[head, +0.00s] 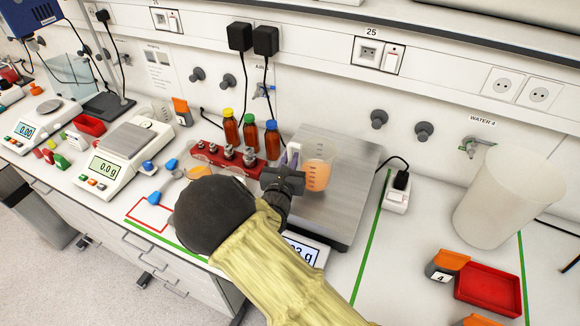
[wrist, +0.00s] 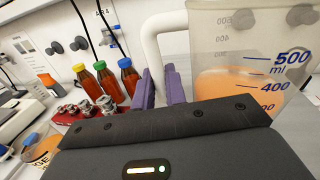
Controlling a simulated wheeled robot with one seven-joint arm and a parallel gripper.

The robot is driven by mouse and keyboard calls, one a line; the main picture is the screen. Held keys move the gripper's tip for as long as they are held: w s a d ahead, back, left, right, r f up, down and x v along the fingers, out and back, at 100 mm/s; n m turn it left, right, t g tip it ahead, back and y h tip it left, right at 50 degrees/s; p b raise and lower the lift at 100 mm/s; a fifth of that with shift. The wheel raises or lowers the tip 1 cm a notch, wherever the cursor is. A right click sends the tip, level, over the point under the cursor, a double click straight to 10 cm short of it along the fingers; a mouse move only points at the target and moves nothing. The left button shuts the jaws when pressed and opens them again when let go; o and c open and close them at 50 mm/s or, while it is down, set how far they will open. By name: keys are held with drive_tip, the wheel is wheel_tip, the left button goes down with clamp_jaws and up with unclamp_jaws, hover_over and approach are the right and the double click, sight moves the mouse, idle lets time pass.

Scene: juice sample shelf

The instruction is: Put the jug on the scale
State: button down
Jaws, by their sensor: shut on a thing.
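The jug (head: 318,174) is a clear beaker with orange juice and blue marks. It appears upright over the steel plate of the large scale (head: 345,208); whether its base touches the plate is hard to tell. The scale's display (head: 304,251) is partly hidden by my arm, and only its last characters, "3 g", show clearly. My gripper (head: 291,158) is shut on the jug's handle, on the jug's left side. In the wrist view the purple fingers (wrist: 160,88) are at the pale handle (wrist: 151,45), with the jug (wrist: 245,55) to the right.
A red rack (head: 212,156) and several brown bottles (head: 249,134) stand just left of the plate. A smaller scale (head: 127,140) reads 0.0 g further left. To the right are a power socket (head: 398,193), a large white container (head: 508,200) and a red tray (head: 488,290).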

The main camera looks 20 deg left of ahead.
drive_tip(key=shift+f+p, duration=0.3)
drive_tip(key=shift+f, duration=1.15)
drive_tip(key=shift+f, duration=0.1)
drive_tip(key=c, duration=1.4)
unclamp_jaws()
drive_tip(key=shift+c, duration=0.2)
drive_tip(key=s+d+b, duration=0.1)
drive_tip(key=s+b, duration=0.2)
drive_tip(key=s, duration=0.9)
drive_tip(key=shift+d+r, duration=0.2)
